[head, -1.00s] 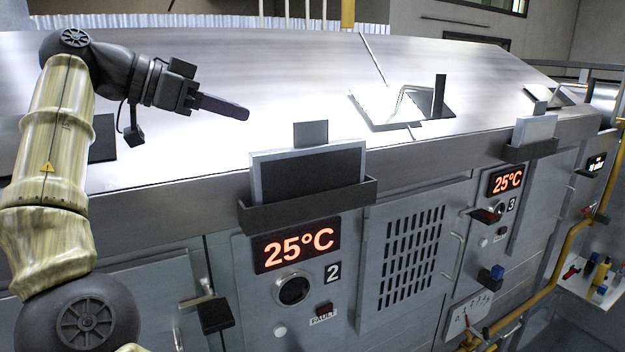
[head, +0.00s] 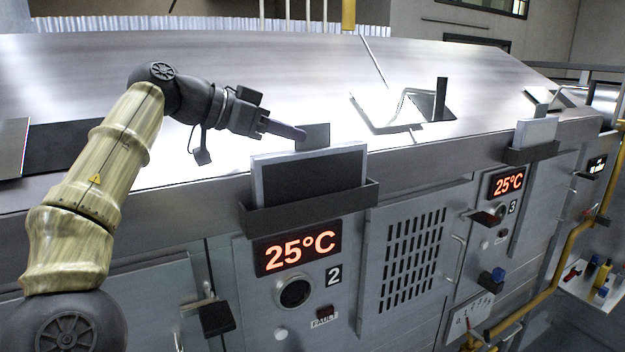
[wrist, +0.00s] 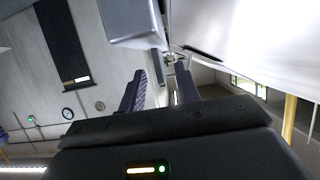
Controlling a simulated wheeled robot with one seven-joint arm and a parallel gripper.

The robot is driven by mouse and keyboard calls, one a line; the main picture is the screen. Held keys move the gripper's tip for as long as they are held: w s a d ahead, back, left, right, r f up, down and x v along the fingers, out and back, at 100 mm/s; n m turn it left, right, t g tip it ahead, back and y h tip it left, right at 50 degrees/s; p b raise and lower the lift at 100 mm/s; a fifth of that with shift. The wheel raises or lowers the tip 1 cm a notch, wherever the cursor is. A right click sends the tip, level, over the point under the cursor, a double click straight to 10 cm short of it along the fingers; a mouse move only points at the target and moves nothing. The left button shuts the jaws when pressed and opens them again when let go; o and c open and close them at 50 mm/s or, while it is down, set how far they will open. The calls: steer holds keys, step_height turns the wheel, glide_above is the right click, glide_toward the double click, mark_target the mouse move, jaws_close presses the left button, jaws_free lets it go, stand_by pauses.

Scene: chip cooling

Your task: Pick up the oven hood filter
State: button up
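The oven hood filter (head: 308,182) is a dark panel with a silver frame. It stands upright in a dark holder (head: 330,210) on the oven front, above the 25°C display marked 2. A grey tab (head: 315,136) sticks up from its top. My gripper (head: 302,134) is in front of or beside this tab at its left edge; I cannot tell whether they touch. In the wrist view, the two fingers (wrist: 160,88) are apart with no held object visible. A grey block (wrist: 133,22) shows ahead of them; I cannot tell which part it is.
A second similar filter (head: 535,132) stands in a holder to the right. The sloped metal hood (head: 250,80) has an opening with a raised flap (head: 440,97). Knobs and vents cover the oven front. A yellow pipe (head: 545,285) runs along the right.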

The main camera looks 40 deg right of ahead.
mark_target(311, 148)
steer(key=shift+w+d, duration=0.1)
steer(key=d+p, duration=0.1)
steer(key=s+d, duration=0.1)
steer(key=d+p, duration=0.1)
steer(key=d, duration=0.1)
steer(key=shift+s+f+p, duration=0.2)
steer(key=shift+f+p, duration=0.1)
steer(key=shift+p, duration=0.05)
steer(key=shift+d+f, duration=0.3)
steer(key=shift+d, duration=0.05)
steer(key=shift+s, duration=0.1)
jaws_close()
stand_by(1.1)
